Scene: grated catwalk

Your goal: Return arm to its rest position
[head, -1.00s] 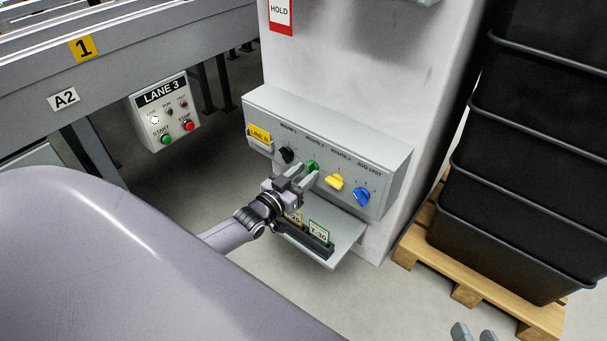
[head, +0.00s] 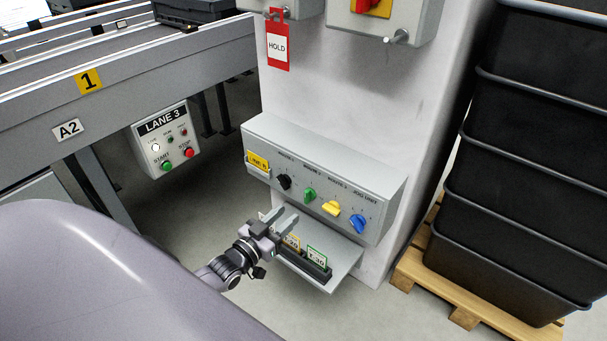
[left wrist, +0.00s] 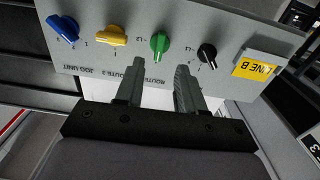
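My left gripper (head: 280,218) is in front of the grey control panel (head: 381,180), below its row of knobs and apart from them. Its two fingers stand apart with nothing between them; they also show in the left wrist view (left wrist: 160,88). The panel carries a black knob (head: 284,182), a green knob (head: 309,195), a yellow knob (head: 330,208) and a blue knob (head: 357,223). In the left wrist view the green knob (left wrist: 160,44) lies beyond the gap between the fingertips. My right gripper is not in view.
A shelf (head: 343,264) with small cards juts out below the panel, close to my left gripper. Stacked black bins (head: 510,190) stand on a wooden pallet (head: 409,268) at right. The LANE 3 box (head: 165,140) hangs under the conveyor at left.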

